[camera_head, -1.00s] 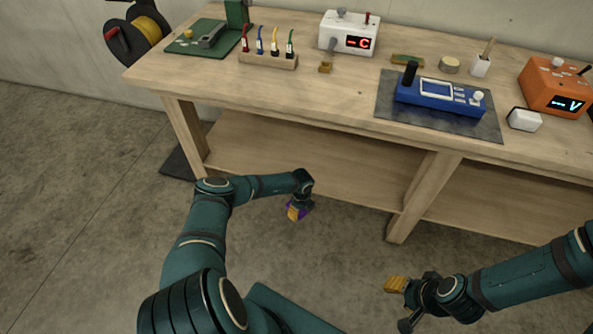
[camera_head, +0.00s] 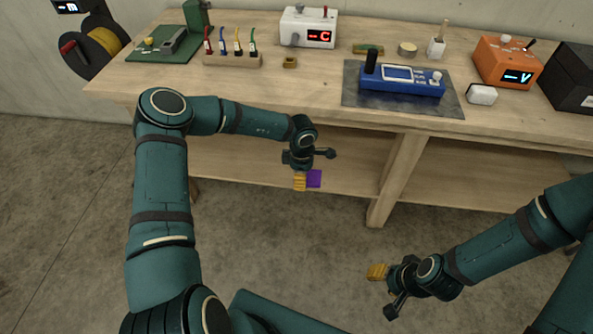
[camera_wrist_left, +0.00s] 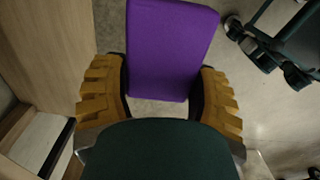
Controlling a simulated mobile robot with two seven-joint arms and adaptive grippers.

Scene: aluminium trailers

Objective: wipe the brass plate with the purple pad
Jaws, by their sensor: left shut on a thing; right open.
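The purple pad (camera_head: 315,178) is held in my left gripper (camera_head: 305,180), in front of the workbench and below its top. In the left wrist view the purple pad (camera_wrist_left: 170,45) sits between the two yellow-padded fingers of my left gripper (camera_wrist_left: 160,98), which are shut on it. My right gripper (camera_head: 383,290) is open and empty, low over the floor at the lower right. I cannot tell for sure which thing is the brass plate; a small brass-coloured piece (camera_head: 290,62) and a green-and-brass strip (camera_head: 368,50) lie on the bench.
The wooden workbench (camera_head: 270,88) holds a rack of coloured-handled tools (camera_head: 232,60), a white display box (camera_head: 308,27), a blue instrument (camera_head: 402,82) on a grey mat (camera_head: 355,95), an orange meter (camera_head: 507,63) and a black box (camera_head: 572,78). The front left of the top is clear.

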